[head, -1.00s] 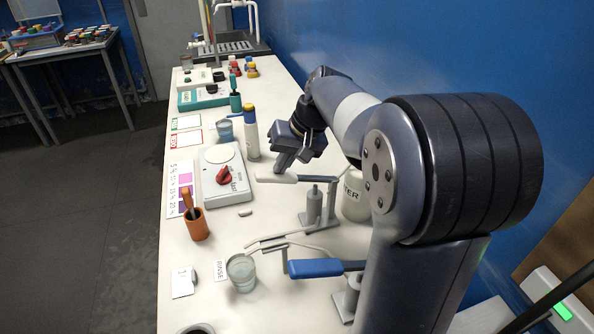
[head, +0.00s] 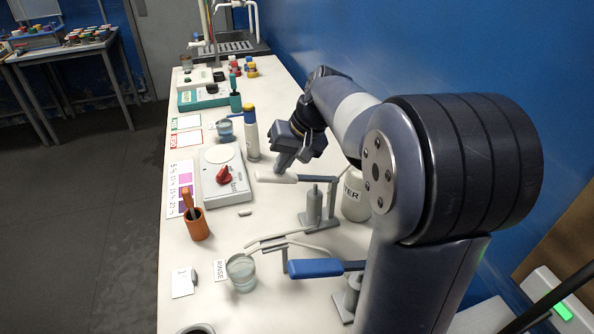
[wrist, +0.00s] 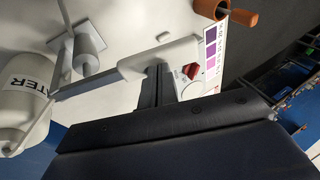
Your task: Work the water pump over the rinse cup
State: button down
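The water pump (head: 314,207) is a grey cylinder on a flat base with a white-handled lever, beside the white WATER bottle (head: 355,197). Its white handle (head: 277,177) also shows in the wrist view (wrist: 160,58). My gripper (head: 283,168) is over the handle with its fingers pointing down. In the wrist view, the fingers (wrist: 157,72) are close together and reach the handle's edge; they look shut, not around it. The rinse cup (head: 241,273), clear with liquid, stands near the front by its RINSE label (head: 221,270).
A second pump with a blue handle (head: 315,268) stands nearer, close to the cup. The blue wall borders the right.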

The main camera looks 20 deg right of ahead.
aim_at(284, 177)
jog(key=f+b, duration=0.2)
jog(key=f, duration=0.1)
jog(key=f+b, duration=0.2)
jog(key=shift+a+f, duration=0.25)
jog(key=shift+a, duration=0.1)
jog(key=r+p, duration=0.1)
jog(key=r, duration=0.1)
jog(key=r+p, duration=0.1)
jog(key=p, duration=0.1)
jog(key=d+r+p, duration=0.1)
jog(key=r+p, duration=0.1)
jog(key=shift+r, duration=0.35)
jog(key=shift+a+f, duration=0.1)
dwell(1.5)
jog(key=f+b, duration=0.4)
jog(key=f, duration=0.1)
jog(key=shift+a+f, duration=0.25)
jog(key=shift+a, duration=0.15)
jog(key=r+p, duration=0.1)
jog(key=r, duration=0.1)
jog(key=r+p, duration=0.2)
jog(key=d+r+p, duration=0.1)
jog(key=r, duration=0.1)
jog(key=shift+p, duration=0.3)
jog(key=shift+f, duration=0.15)
jog(key=shift+a, duration=0.1)
dwell(1.2)
